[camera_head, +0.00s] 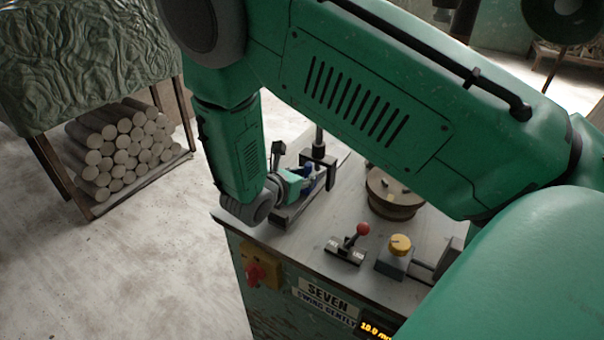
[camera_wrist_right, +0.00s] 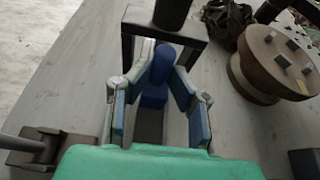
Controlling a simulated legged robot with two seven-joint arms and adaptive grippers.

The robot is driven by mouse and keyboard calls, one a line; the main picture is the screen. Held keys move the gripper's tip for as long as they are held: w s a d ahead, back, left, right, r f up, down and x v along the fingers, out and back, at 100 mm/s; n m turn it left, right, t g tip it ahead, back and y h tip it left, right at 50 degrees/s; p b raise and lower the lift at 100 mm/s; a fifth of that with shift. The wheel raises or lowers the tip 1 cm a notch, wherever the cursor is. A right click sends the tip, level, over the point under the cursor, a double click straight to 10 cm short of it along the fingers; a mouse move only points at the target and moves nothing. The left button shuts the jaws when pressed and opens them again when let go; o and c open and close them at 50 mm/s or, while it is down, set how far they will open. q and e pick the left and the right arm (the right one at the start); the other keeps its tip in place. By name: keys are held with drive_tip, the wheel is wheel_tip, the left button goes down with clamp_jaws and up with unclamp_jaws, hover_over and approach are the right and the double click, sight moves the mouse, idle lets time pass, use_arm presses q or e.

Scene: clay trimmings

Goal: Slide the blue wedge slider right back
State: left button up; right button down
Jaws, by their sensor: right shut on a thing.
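The blue wedge slider (camera_wrist_right: 158,66) stands in a grey channel in the right wrist view, its rounded top between my fingers. In the head view a little of its blue (camera_head: 309,169) shows beside my right gripper (camera_head: 301,181). My right gripper (camera_wrist_right: 160,75) is shut on the slider, one finger on each side. A dark bridge-like frame (camera_wrist_right: 128,45) stands just beyond the slider. The slider's lower part is partly hidden by my fingers and gripper body. My left gripper is not in view.
On the bench top (camera_head: 310,242) are a red-ball lever (camera_head: 363,230), a yellow knob (camera_head: 400,244) and a round turntable (camera_head: 395,199). A red knob (camera_head: 256,274) sits on the bench front. Stacked clay rolls (camera_head: 125,150) lie on a shelf at left.

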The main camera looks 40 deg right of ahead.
drive_tip(key=shift+w+d, duration=0.1)
drive_tip(key=shift+d, duration=0.6)
drive_tip(key=shift+w+d+f, duration=0.1)
drive_tip(key=shift+d+f, duration=0.05)
drive_tip(key=shift+a, duration=0.2)
drive_tip(key=c, duration=1.5)
unclamp_jaws()
drive_tip(key=shift+f, duration=0.1)
drive_tip(key=shift+o, duration=0.2)
drive_tip(key=shift+w+d+f, duration=0.1)
drive_tip(key=shift+w+d, duration=0.05)
drive_tip(key=shift+a, duration=0.2)
